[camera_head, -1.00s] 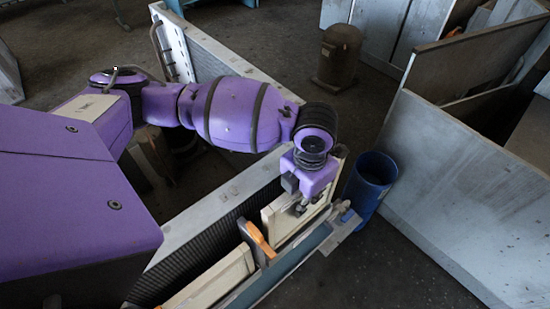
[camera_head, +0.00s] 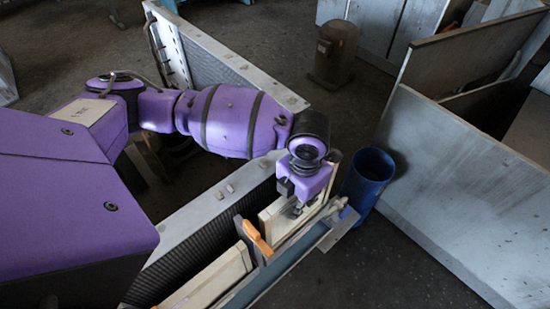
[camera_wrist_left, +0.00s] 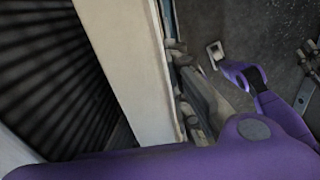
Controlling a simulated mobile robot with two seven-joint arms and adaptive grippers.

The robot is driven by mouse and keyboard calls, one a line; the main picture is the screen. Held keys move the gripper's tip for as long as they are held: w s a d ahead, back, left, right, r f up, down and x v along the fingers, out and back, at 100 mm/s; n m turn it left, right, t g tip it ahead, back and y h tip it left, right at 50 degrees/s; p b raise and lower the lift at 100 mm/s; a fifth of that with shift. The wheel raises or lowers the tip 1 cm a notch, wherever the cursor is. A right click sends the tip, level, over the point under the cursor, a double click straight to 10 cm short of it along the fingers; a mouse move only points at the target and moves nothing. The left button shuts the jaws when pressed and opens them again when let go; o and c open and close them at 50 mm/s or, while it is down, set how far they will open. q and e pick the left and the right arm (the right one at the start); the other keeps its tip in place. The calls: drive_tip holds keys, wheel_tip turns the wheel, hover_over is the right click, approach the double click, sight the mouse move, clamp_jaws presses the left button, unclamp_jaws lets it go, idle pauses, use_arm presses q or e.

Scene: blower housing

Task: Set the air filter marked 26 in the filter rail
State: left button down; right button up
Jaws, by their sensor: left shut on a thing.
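A cream-framed panel, the air filter (camera_head: 272,222), stands on edge in the long, narrow filter rail (camera_head: 300,250). No number is readable on it. My left gripper (camera_head: 298,208) is over its far end, pointing down and shut on its upper edge; the fingertips are partly hidden. In the left wrist view a cream frame (camera_wrist_left: 125,60) runs down the middle, with dark ribbed surface to its left. A second cream-framed panel (camera_head: 207,282) lies nearer in the same rail, with an orange-edged dark piece (camera_head: 257,238) between the two. My right gripper is not in view.
A pale grey housing wall (camera_head: 215,205) with a dark ribbed side runs along the rail's left. A blue bin (camera_head: 368,180) stands close to the rail's far end. Large grey panels (camera_head: 460,195) stand at right. A brown canister (camera_head: 333,55) stands behind on open floor.

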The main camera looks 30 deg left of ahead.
use_arm(q)
drive_tip(key=shift+w+f, duration=0.1)
drive_tip(key=shift+f, duration=0.05)
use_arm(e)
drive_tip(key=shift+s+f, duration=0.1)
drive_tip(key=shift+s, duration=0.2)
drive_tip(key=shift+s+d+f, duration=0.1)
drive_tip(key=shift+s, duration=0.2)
use_arm(q)
drive_tip(key=shift+f, duration=0.1)
wheel_tip(320, 180, down, 2)
drive_tip(key=shift+f+b, duration=0.2)
drive_tip(key=shift+b, duration=0.25)
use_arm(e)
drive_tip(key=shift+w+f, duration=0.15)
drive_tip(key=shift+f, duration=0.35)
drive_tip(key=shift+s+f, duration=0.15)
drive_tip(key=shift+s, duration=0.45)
